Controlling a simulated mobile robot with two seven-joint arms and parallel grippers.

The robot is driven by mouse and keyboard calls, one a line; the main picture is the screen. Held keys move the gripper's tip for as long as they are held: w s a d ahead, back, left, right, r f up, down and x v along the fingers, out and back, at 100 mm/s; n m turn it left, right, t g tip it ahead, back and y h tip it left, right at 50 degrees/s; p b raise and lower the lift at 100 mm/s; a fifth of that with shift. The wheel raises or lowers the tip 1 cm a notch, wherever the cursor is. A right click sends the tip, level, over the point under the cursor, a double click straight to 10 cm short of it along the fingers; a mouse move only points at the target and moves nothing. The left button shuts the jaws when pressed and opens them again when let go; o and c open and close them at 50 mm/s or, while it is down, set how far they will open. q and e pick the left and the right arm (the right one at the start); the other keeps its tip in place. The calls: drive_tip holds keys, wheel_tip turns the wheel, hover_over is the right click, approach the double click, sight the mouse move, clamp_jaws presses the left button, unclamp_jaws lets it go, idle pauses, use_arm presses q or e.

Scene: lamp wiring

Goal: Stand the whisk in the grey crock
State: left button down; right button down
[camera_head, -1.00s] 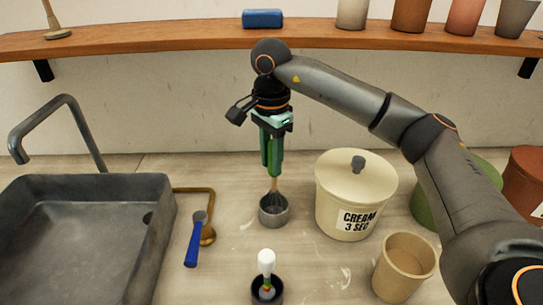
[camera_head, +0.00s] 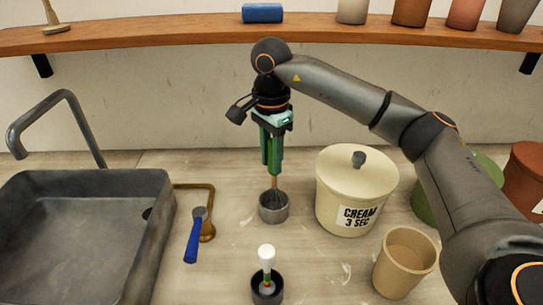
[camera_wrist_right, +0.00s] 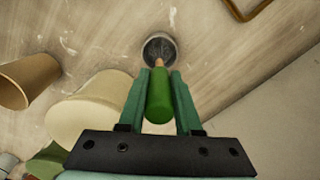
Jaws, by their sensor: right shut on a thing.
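The whisk (camera_head: 274,184) is upright, its wire head inside the mouth of the grey crock (camera_head: 274,214). Its wooden neck shows above the rim; the lower wires are hidden by the crock wall. My right gripper (camera_head: 273,172) is above the crock, pointing down, shut on the whisk's green handle. In the right wrist view, the green handle (camera_wrist_right: 159,105) lies between the two green fingers, and the grey crock (camera_wrist_right: 151,39) is beyond them. I cannot tell whether the wires touch the crock's bottom. My left gripper is not in view.
The cream canister (camera_head: 354,190) stands close to the right of the crock, with a tan cup (camera_head: 404,262) in front of it. A dark cup with a white-topped tool (camera_head: 266,256) stands nearer. A blue-handled tool (camera_head: 194,240) and the sink (camera_head: 85,187) are left.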

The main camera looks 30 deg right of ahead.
sight(271, 142)
drive_tip(key=shift+f, duration=0.2)
drive_tip(key=c, duration=0.5)
unclamp_jaws()
drive_tip(key=shift+r, duration=0.1)
wheel_tip(271, 142, up, 5)
drive_tip(key=shift+r, duration=0.2)
wheel_tip(271, 142, up, 7)
drive_tip(key=shift+r+p, duration=0.1)
drive_tip(key=shift+p, duration=1)
